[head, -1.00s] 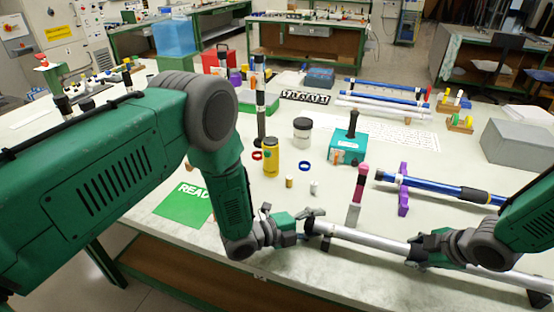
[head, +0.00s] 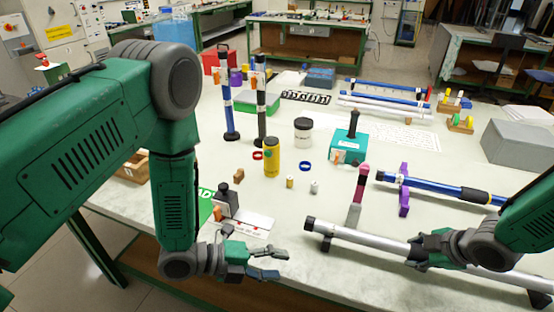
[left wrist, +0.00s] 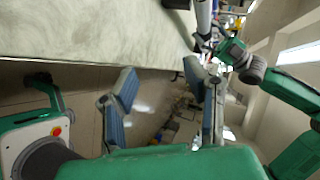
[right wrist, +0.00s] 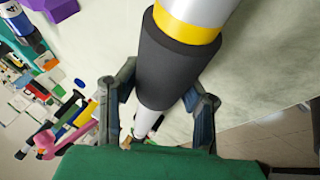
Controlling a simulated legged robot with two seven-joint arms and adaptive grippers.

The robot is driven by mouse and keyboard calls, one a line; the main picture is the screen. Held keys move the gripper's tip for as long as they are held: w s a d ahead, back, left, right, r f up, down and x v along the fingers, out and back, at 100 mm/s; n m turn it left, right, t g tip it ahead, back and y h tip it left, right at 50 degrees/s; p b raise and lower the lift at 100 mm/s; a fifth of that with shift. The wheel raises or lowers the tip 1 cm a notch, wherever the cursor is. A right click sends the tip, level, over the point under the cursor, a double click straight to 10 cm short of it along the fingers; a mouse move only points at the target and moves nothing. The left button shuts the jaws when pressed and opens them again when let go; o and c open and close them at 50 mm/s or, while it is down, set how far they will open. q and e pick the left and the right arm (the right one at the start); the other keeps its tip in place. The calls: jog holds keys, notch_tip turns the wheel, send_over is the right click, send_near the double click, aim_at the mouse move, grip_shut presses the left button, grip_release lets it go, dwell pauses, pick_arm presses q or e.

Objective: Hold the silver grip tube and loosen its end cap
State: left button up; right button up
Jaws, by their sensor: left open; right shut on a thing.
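The silver grip tube (head: 370,241) lies along the front right of the bench, with a dark end cap (head: 309,223) at its left end. A support stands under it near that end. My right gripper (head: 424,250) is shut around the tube; the right wrist view shows its fingers (right wrist: 160,108) on either side of a black sleeve (right wrist: 178,62) with a yellow ring (right wrist: 186,24) beyond it. My left gripper (head: 283,264) is open and empty, left of the cap and apart from it, near the front edge. Its spread fingers (left wrist: 168,98) also show in the left wrist view.
A pink-topped upright piece (head: 359,190) stands just behind the tube. A blue tube (head: 440,189) lies on a purple holder (head: 404,190) at right. A yellow bottle (head: 271,157) and small caps stand mid-bench. A black-topped block (head: 227,200) is behind my left gripper.

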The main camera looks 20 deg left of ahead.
pick_arm(q)
jog(key=s+a+f+n+g+y, duration=0.2)
jog(key=s+a+f+n+y, duration=0.2)
jog(key=s+n, duration=0.3)
jog(key=s+a+f+n+g+y, duration=0.2)
jog(key=s+a+f+n+y, duration=0.2)
jog(key=n, duration=0.9)
jog(key=shift+s+a+f+n+y, duration=0.3)
jog(key=shift+s+a+y, duration=0.6)
jog(key=shift+s, duration=0.85)
pick_arm(e)
jog(key=o, duration=1.3)
